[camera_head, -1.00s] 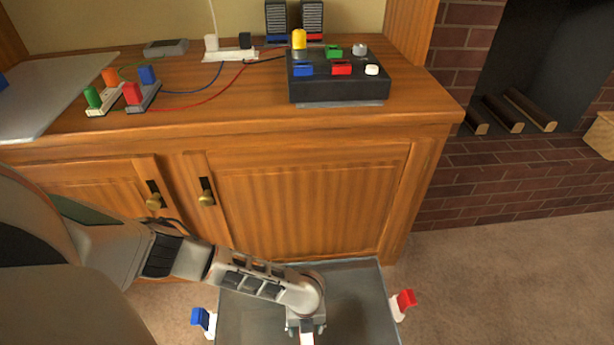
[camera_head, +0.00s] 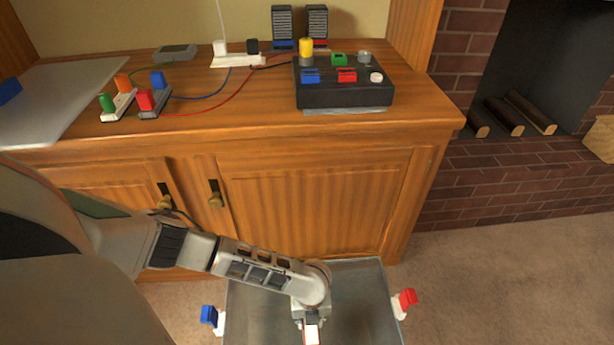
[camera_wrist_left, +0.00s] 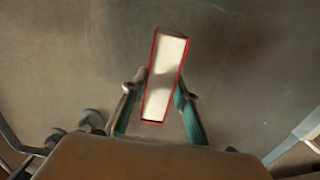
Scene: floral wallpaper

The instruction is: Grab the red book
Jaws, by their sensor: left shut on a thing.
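The red book shows in the left wrist view (camera_wrist_left: 165,78) as a pale page block with a thin red cover edge. My left gripper (camera_wrist_left: 159,92) has a finger on each side of it and is shut on it. In the head view the book (camera_head: 311,335) is a small pale and red shape at the bottom edge, below my left wrist, over the grey tray. My left gripper's fingers are mostly hidden there. I cannot tell whether the book touches the tray. My right gripper is not in view.
The grey tray (camera_head: 255,300) has a blue clip (camera_head: 209,315) at left and a red clip (camera_head: 407,298) at right. A wooden cabinet (camera_head: 310,210) stands behind, holding a black switch box (camera_head: 345,93) and plugs. Carpet (camera_head: 500,280) is clear at right.

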